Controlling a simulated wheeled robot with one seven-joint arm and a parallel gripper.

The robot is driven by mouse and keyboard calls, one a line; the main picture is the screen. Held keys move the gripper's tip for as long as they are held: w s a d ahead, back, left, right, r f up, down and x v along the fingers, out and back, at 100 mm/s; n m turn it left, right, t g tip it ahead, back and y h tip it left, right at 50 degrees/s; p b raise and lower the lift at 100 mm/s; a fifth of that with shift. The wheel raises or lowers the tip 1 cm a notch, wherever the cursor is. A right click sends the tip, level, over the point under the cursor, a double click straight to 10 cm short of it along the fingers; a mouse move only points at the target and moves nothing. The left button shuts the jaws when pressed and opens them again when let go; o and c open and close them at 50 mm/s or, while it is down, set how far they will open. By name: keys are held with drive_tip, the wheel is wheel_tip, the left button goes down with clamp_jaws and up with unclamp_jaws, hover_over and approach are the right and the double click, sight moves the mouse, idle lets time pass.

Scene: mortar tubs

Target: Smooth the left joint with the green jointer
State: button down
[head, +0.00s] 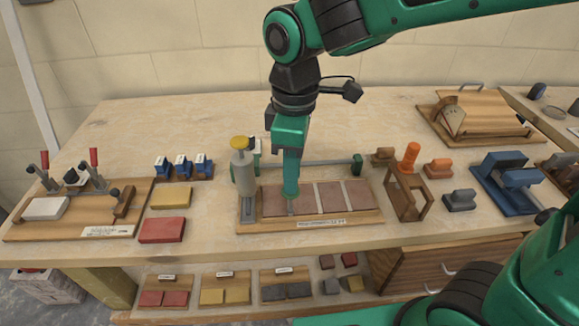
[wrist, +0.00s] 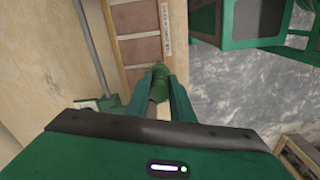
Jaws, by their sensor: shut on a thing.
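My gripper (head: 290,188) is shut on the green jointer, whose rounded green end (wrist: 160,80) shows between the fingers in the wrist view. In the head view the fingers point down over the left part of the tile board (head: 365,217). The reddish-brown tiles (head: 331,197) lie in a row on it, with pale joints between them. The left joint (head: 290,208) is right below the tool and mostly hidden by it. I cannot tell whether the jointer's tip touches it. The middle joint (head: 318,198) looks pale and filled.
A grey cartridge with a yellow cap (head: 239,143) stands close left of my gripper. A rail (head: 325,162) runs behind the tiles. Red (head: 162,230) and yellow (head: 170,198) blocks lie left.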

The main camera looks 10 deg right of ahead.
drive_tip(key=shift+s, duration=0.25)
drive_tip(key=shift+w, duration=0.15)
drive_tip(key=shift+w, duration=0.55)
drive_tip(key=shift+f, duration=0.1)
drive_tip(key=shift+w, duration=0.2)
drive_tip(key=shift+w+d, duration=0.1)
drive_tip(key=shift+w, duration=0.55)
drive_tip(key=shift+w, duration=0.65)
